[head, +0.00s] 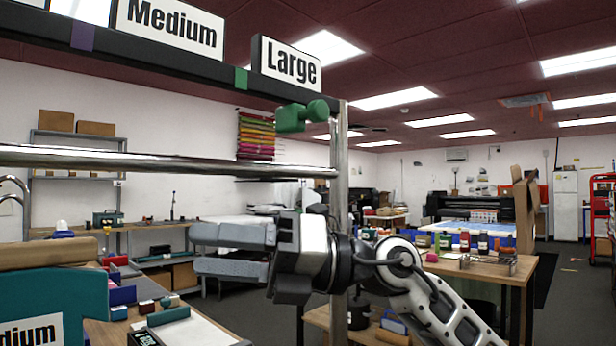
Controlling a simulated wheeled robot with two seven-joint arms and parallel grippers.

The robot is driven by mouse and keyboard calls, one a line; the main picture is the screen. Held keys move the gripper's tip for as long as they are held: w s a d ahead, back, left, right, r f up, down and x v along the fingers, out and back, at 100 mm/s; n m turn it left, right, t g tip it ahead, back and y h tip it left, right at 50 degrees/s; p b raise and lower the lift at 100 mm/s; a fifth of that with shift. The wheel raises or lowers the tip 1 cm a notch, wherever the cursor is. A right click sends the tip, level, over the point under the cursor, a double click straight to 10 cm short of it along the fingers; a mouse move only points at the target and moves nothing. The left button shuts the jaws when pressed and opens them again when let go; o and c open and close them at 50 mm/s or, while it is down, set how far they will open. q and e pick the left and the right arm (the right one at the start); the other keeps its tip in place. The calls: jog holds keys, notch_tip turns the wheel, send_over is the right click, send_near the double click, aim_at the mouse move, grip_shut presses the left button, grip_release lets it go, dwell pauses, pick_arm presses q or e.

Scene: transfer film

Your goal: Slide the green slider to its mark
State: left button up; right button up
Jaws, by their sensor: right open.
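The green slider (303,116), a block with a round knob, hangs at the right end of the dark overhead rail (180,58), close to the upright metal post. A green mark (241,79) is a narrow band on the rail, left of the slider and below the "Large" sign (287,64). The slider and the green mark are clearly apart. My right gripper (195,250) is open and empty, its two grey fingers pointing left. It shows well below the slider and the rail, touching neither. My left gripper is out of view.
A purple mark (82,36) sits farther left on the rail, near the "Medium" sign (170,24). A horizontal steel bar (150,160) crosses below the rail to the metal post (338,200). A cluttered bench (100,335) is at lower left; a table with bottles (515,268) stands right.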

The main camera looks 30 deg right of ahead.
jog(key=s+d+r+t+h, duration=0.2)
jog(key=d+r+t+h, duration=0.45)
jog(key=d+r, duration=0.4)
jog(key=m+t+h, duration=0.3)
jog(key=t+h, duration=0.2)
jog(key=h, duration=0.1)
send_near(308, 112)
jog(key=p+x, duration=0.1)
jog(key=x, duration=0.2)
jog(key=d+x, duration=0.1)
jog(key=x, duration=0.3)
jog(key=p+x, duration=0.1)
jog(key=x, duration=0.2)
jog(key=shift+w+d+r+p, duration=0.15)
jog(key=shift+w+r+p, duration=0.2)
jog(key=shift+w, duration=0.7)
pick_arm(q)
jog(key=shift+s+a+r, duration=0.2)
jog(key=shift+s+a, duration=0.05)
